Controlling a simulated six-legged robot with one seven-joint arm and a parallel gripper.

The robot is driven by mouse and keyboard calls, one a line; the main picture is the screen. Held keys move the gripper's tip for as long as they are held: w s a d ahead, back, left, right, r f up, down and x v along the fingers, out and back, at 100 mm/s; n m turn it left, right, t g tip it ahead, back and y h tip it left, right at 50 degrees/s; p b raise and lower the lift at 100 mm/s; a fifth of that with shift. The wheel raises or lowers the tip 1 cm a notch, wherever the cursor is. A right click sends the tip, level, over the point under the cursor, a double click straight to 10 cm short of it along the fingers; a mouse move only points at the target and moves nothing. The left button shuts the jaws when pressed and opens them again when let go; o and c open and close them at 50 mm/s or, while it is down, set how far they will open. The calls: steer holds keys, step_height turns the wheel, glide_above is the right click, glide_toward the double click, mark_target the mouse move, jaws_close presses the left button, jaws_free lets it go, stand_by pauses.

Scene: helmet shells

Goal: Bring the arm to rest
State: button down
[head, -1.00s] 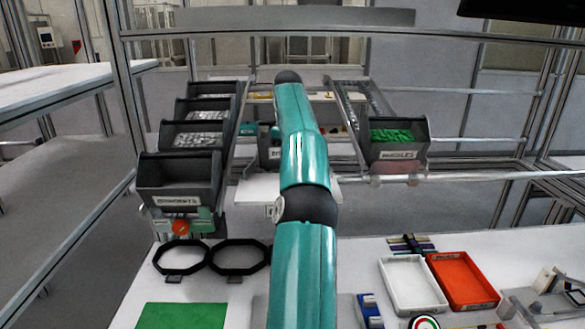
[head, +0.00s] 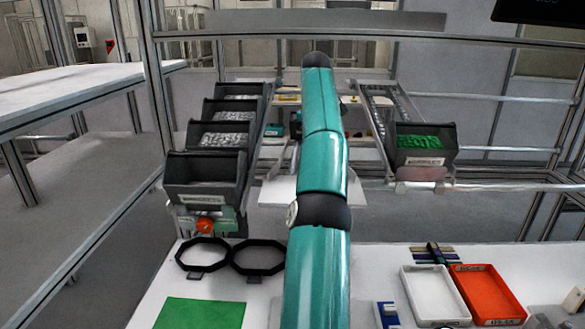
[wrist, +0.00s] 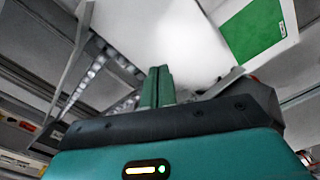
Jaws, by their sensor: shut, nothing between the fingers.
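My teal arm (head: 320,180) reaches up and away over the white worktop in the head view. My gripper is hidden in that view. In the wrist view my gripper (wrist: 157,88) shows as two teal fingers side by side, shut and empty. A white surface lies beyond the fingertips, and nothing is seen touching them. A green mat (wrist: 254,30) shows at the upper right of that view.
Stacked dark bins (head: 205,180) stand left of my arm; a bin of green parts (head: 423,150) stands right. Two black rings (head: 258,258), the green mat (head: 200,314), a white tray (head: 407,285) and a red tray (head: 485,290) lie on the worktop (head: 385,250).

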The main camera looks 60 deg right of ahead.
steer(key=w+a+r+n+h, duration=0.1)
steer(key=w+a+r, duration=0.2)
steer(key=w+a, duration=0.65)
steer(key=w+a+r+n+h, duration=0.1)
steer(key=w+a+r, duration=0.1)
steer(key=w+a, duration=0.8)
steer(key=s+a+t, duration=0.1)
steer(key=s+a, duration=0.2)
steer(key=a, duration=1.2)
steer(key=s+a+f+t, duration=0.1)
steer(key=s+a+f, duration=0.2)
steer(key=a, duration=0.4)
steer(key=s+a+f+t, duration=0.1)
steer(key=s+a+f, duration=0.2)
steer(key=a, duration=0.5)
steer(key=s+a+f+m+t+y, duration=0.1)
steer(key=s+a+f+t+y, duration=0.1)
steer(key=s+a+f, duration=0.7)
step_height(320, 180, down, 3)
steer(key=s, duration=0.2)
steer(key=shift+s+a+f+t, duration=0.15)
steer(key=shift+s+a+t, duration=0.1)
steer(key=shift+s+t, duration=0.05)
steer(key=shift+s+d+m, duration=0.1)
steer(key=shift+d+m, duration=0.05)
steer(key=shift+m, duration=0.15)
